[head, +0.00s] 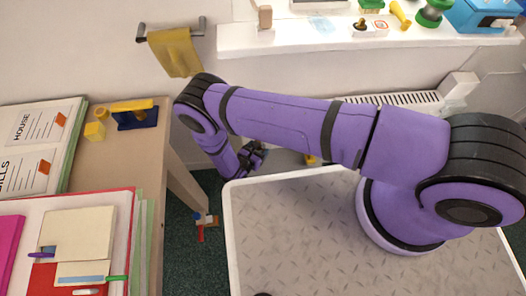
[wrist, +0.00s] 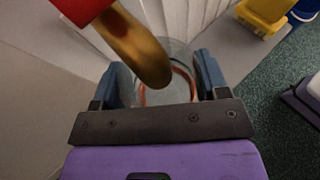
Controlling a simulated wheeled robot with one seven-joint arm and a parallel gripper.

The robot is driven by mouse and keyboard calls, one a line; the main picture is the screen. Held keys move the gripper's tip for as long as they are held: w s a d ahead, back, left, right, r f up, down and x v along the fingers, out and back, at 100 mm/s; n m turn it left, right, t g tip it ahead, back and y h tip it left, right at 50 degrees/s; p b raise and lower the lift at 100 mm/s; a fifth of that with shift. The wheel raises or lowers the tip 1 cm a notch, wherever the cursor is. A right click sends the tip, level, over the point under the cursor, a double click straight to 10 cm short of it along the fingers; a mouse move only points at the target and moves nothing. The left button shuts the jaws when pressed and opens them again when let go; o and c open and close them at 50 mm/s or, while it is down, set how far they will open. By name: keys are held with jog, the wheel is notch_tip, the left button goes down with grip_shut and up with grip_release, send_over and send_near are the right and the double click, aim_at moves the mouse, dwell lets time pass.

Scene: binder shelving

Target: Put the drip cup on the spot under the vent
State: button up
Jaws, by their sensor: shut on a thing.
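My gripper (head: 252,158) reaches down past the far edge of my base, beside the radiator. In the wrist view my gripper (wrist: 160,85) has its two blue fingers shut on a clear cup (wrist: 182,55) with a copper-coloured ring showing in it. A brass spout (wrist: 140,50) with a red part (wrist: 82,10), which looks like the vent, crosses in front of the cup in this view. I cannot tell whether they touch. The spot under the vent cannot be made out. In the head view the arm hides the cup.
The white radiator (head: 410,98) stands against the wall under a cluttered sill (head: 300,38). A wooden desk (head: 115,170) with binders is at left. A yellow object (wrist: 265,12) and a blue one (wrist: 305,12) are near the gripper.

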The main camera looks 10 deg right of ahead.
jog(key=shift+f, duration=0.1)
dwell(0.3)
jog(key=shift+f, duration=3.8)
jog(key=shift+f, duration=0.6)
jog(key=o, duration=1)
jog(key=shift+o, duration=0.5)
jog(key=shift+r+v, duration=0.25)
jog(key=shift+v, duration=1)
jog(key=shift+r+v, duration=0.2)
jog(key=shift+v, duration=1.1)
jog(key=r+v, duration=0.1)
jog(key=v, duration=0.8)
jog(key=shift+w, duration=0.1)
